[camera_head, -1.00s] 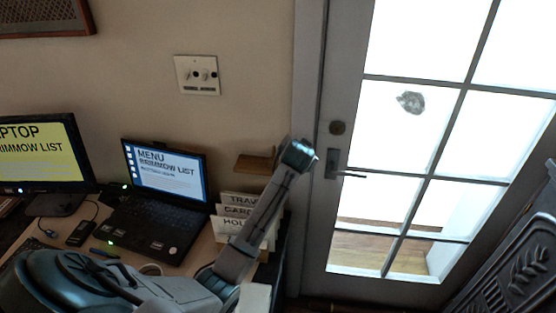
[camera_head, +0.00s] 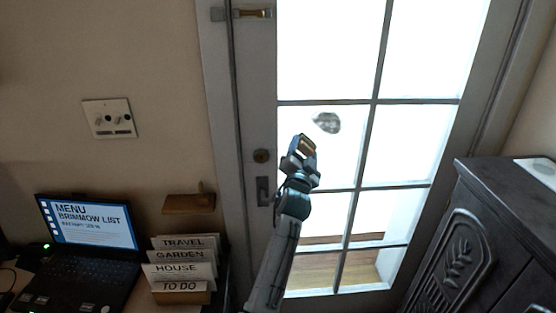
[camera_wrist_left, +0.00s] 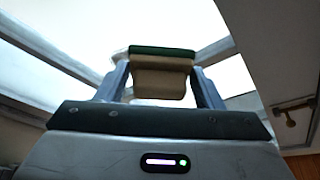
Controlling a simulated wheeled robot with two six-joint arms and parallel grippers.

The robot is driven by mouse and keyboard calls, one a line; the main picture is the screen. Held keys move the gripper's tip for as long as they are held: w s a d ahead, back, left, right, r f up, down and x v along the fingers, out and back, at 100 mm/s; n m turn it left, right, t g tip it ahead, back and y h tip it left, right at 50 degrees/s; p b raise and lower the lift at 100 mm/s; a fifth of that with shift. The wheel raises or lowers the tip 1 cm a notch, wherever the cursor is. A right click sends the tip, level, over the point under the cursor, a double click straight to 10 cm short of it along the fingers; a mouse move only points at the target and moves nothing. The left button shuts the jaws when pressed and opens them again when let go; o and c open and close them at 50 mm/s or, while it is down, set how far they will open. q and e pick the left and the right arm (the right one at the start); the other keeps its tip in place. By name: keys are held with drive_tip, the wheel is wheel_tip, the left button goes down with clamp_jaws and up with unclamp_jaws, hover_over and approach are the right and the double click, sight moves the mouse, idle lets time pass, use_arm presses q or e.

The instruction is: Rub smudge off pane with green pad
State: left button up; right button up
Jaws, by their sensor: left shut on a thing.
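A grey smudge (camera_head: 327,122) is on a bright pane (camera_head: 338,146) of the glazed door, left of the middle bar. My left gripper (camera_head: 304,146) is in front of the door, just below and left of the smudge, apart from it in the picture. In the left wrist view my left gripper (camera_wrist_left: 162,85) is shut on a block with a tan body and a dark green face, the green pad (camera_wrist_left: 162,51). The green face points away from the wrist, towards the bright glass. I cannot tell how far the pad is from the glass. My right gripper is not in view.
The door has a lever handle (camera_head: 264,190) and a bolt (camera_head: 245,14). A dark carved cabinet (camera_head: 480,235) stands at right. A laptop (camera_head: 88,240), a card rack (camera_head: 182,297) and a small wall shelf (camera_head: 188,203) are at left.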

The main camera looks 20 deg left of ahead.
sight(311, 125)
use_arm(q)
drive_tip(key=shift+w+d+r+t, duration=0.15)
drive_tip(key=shift+d+r, duration=0.2)
drive_tip(key=shift+d, duration=0.2)
drive_tip(key=shift+w+d+r+t, duration=0.15)
drive_tip(key=shift+d+r, duration=0.15)
drive_tip(key=shift+d, duration=0.25)
drive_tip(key=shift+w+d, duration=0.1)
drive_tip(key=shift+w+a+f+b, duration=0.1)
drive_tip(key=shift+w+a+b, duration=0.25)
drive_tip(key=shift+w+b, duration=0.35)
drive_tip(key=shift+w+a+r+b, duration=0.1)
drive_tip(key=shift+w+a+b, duration=0.25)
drive_tip(key=shift+w, duration=0.55)
drive_tip(key=shift+w+a+f+b, duration=0.1)
drive_tip(key=shift+w+a+b, duration=0.2)
drive_tip(key=shift+w+b, duration=0.4)
drive_tip(key=shift+w+a, duration=0.2)
drive_tip(key=shift+w, duration=0.2)
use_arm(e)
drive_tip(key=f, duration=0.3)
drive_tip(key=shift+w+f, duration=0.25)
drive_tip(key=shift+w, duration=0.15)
use_arm(q)
drive_tip(key=shift+w+a+b, duration=0.35)
drive_tip(key=shift+w+b, duration=0.45)
drive_tip(key=shift+w, duration=0.05)
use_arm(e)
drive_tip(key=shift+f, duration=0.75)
